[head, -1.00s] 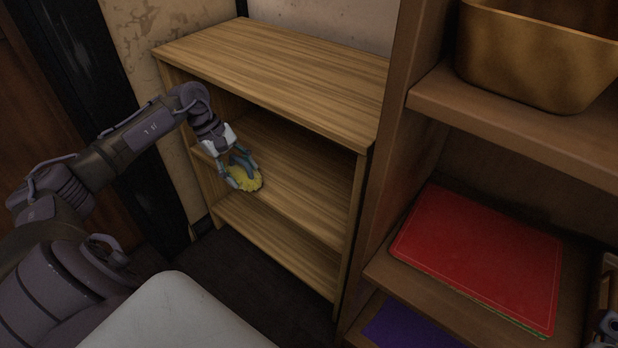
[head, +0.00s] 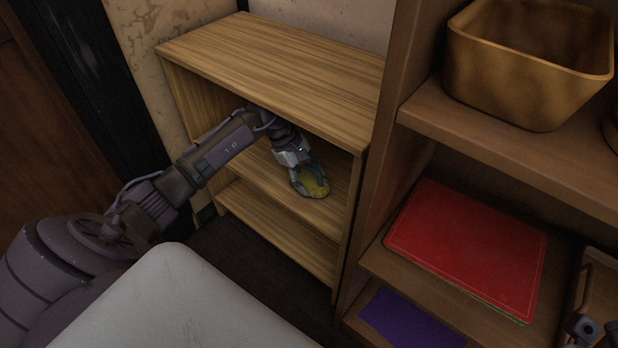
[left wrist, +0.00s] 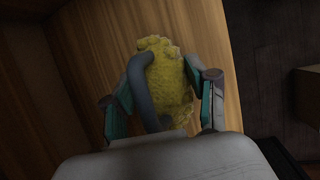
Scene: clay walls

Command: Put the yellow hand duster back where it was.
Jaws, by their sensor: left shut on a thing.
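The yellow hand duster (head: 317,186) is fluffy, with a curved grey handle. My left gripper (head: 307,180) is shut on it inside the light wooden shelf unit (head: 270,65), at the middle board near its right side. In the left wrist view the duster (left wrist: 172,85) sits between the two fingers of my left gripper (left wrist: 165,98), its grey handle (left wrist: 140,80) in front, wood board behind. I cannot tell whether the duster touches the board.
The middle board has bare room left of the gripper, and the unit's top is clear. A brown bookcase on the right holds a golden bin (head: 500,85), a red flat mat (head: 465,245) and a purple flat thing (head: 405,318). Dark grey parts stand at the lower right edge.

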